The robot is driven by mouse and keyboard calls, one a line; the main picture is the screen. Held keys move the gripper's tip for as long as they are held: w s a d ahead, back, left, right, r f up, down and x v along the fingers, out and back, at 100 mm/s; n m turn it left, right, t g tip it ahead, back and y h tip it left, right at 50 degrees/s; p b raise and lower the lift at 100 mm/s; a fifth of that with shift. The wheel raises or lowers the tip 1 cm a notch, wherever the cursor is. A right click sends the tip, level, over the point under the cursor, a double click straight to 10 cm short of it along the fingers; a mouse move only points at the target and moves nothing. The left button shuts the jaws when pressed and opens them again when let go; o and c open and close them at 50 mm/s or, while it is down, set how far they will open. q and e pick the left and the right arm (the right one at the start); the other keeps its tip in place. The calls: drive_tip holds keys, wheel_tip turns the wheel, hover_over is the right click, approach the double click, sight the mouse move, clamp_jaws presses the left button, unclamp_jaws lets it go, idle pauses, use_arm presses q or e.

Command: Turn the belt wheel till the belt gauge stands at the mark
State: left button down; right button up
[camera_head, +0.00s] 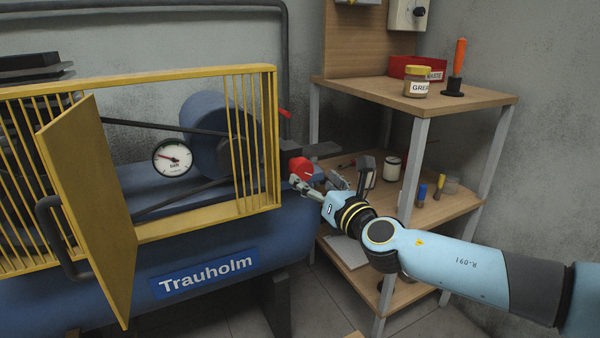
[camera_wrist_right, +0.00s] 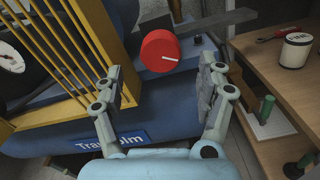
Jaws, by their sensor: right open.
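The belt wheel looks to be the red round knob (camera_head: 301,169) with a white line, on the right end of the blue machine beside the yellow guard. It also shows in the right wrist view (camera_wrist_right: 161,51). The belt gauge (camera_head: 172,157) is a white dial with a red needle pointing up-left; its mark is too small to make out. My right gripper (camera_head: 307,185) is just in front of the knob. In the right wrist view its fingers (camera_wrist_right: 163,97) are spread, with the knob beyond and between them, apparently not touched. My left gripper is not in view.
The yellow guard (camera_head: 160,228) has an open door panel (camera_head: 92,205) swung toward me at left. A wooden shelf (camera_head: 470,100) at right holds a grease jar (camera_head: 417,82), a red box and several small tools. A dark flat bar (camera_wrist_right: 215,27) sticks out behind the knob.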

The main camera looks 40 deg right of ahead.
sight(304, 173)
drive_tip(key=x, duration=0.6)
drive_tip(key=shift+w+f, duration=0.1)
drive_tip(key=shift+w, duration=0.05)
drive_tip(key=shift+w+d+b, duration=0.2)
drive_tip(key=shift+w+b, duration=0.1)
drive_tip(key=shift+w, duration=0.25)
drive_tip(key=c, duration=1.2)
